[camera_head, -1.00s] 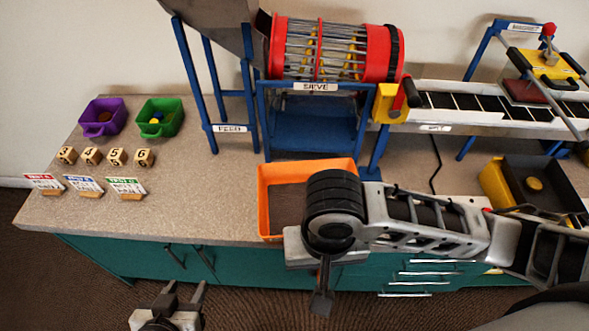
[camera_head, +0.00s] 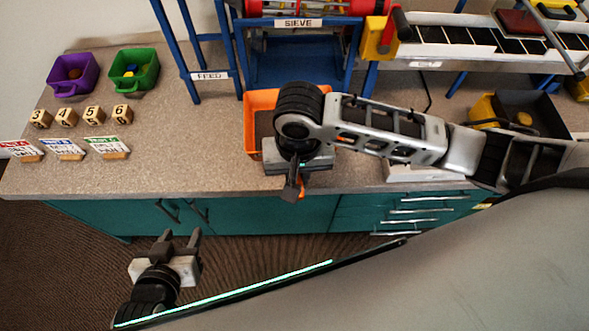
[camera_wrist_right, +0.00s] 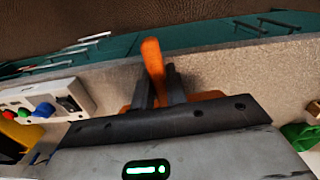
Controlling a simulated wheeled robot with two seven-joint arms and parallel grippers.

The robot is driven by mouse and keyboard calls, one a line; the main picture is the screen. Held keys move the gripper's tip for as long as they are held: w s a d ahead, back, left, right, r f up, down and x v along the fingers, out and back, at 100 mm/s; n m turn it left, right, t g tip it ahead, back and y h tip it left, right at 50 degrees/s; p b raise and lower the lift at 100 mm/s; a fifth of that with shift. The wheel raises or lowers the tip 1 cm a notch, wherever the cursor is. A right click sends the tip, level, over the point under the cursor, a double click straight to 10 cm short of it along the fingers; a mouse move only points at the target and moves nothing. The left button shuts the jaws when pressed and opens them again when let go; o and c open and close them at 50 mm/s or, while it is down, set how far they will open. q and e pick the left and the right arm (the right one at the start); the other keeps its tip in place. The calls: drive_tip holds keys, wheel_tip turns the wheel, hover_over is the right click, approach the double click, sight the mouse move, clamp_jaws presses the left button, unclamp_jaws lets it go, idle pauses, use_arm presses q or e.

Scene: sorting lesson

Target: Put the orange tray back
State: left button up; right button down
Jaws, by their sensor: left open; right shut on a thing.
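The orange tray (camera_head: 262,98) is on the bench in front of the blue sieve stand, partly hidden behind my right wrist. My right gripper (camera_head: 291,188) is at its front side, near the bench's front edge. In the right wrist view an orange bar of the tray (camera_wrist_right: 152,58) stands between the two dark fingers (camera_wrist_right: 158,88), which are shut on it. More of the tray's orange rim shows beside the fingers there. My left gripper (camera_head: 180,238) is open and empty, low over the floor in front of the bench.
The blue sieve stand (camera_head: 297,60) rises behind the tray. A purple bin (camera_head: 72,76), a green bin (camera_head: 134,72), several number blocks and cards are at left. A black and yellow bin (camera_head: 530,112) is at right. The bench top (camera_head: 190,140) left of the tray is clear.

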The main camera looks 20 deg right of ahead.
drive_tip(key=w+f, duration=0.2)
drive_tip(key=f, duration=0.1)
drive_tip(key=w+f, duration=0.1)
drive_tip(key=shift+w+d+f, duration=0.15)
drive_tip(key=shift+d+f, duration=0.05)
drive_tip(key=shift+d, duration=0.1)
drive_tip(key=f, duration=0.1)
drive_tip(key=w+f, duration=0.1)
drive_tip(key=shift+d+f, duration=0.1)
drive_tip(key=shift+f, duration=0.9)
drive_tip(key=c, duration=1.4)
unclamp_jaws()
